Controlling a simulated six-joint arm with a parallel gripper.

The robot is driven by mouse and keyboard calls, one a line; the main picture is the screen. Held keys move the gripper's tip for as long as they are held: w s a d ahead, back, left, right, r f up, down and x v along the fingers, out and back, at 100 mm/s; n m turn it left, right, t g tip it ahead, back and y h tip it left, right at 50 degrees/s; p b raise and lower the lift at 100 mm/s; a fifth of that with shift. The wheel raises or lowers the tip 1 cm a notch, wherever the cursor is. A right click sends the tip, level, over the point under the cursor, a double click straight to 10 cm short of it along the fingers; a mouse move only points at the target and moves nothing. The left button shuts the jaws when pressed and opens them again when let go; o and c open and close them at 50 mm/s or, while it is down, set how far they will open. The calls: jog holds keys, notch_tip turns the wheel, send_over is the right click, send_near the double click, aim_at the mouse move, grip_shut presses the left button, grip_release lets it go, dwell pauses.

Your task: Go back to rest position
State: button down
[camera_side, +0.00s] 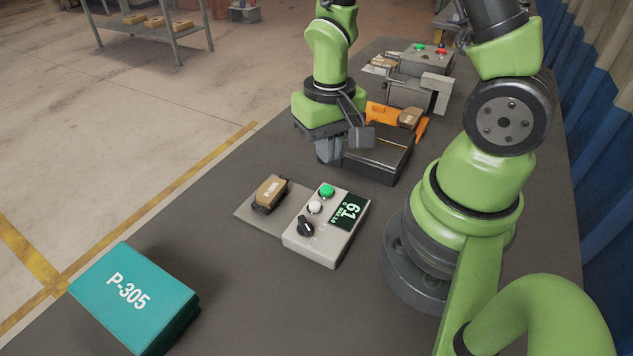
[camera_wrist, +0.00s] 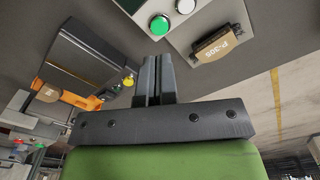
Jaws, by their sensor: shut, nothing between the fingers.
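My gripper (camera_wrist: 154,80) shows in the wrist view with its two dark fingers together and nothing between them. In the side view my gripper (camera_side: 328,152) hangs above the table, just left of the black box-shaped device (camera_side: 378,153). It is behind the grey control box (camera_side: 328,226) and apart from the brake shoe labelled P-305 (camera_side: 270,190). That shoe lies on a flat grey plate left of the control box. It also shows at the upper right of the wrist view (camera_wrist: 218,44).
A teal P-305 box (camera_side: 135,298) stands at the table's front left. An orange holder (camera_side: 380,112) with a tan shoe (camera_side: 410,117) is behind the black device. A grey machine with green and red buttons (camera_side: 425,62) stands at the back. Dark table between the teal box and plate is clear.

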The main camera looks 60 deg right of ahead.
jog(key=s+a+r+n+t+y, duration=0.1)
jog(key=s+a+r+t, duration=0.1)
jog(key=r, duration=0.8)
jog(key=s+a+r+n+t+y, duration=0.1)
jog(key=s+a+r+t, duration=0.2)
jog(key=r, duration=0.7)
jog(key=shift+s+a+r+t, duration=0.2)
jog(key=shift+s+t, duration=0.6)
jog(key=shift+t, duration=0.3)
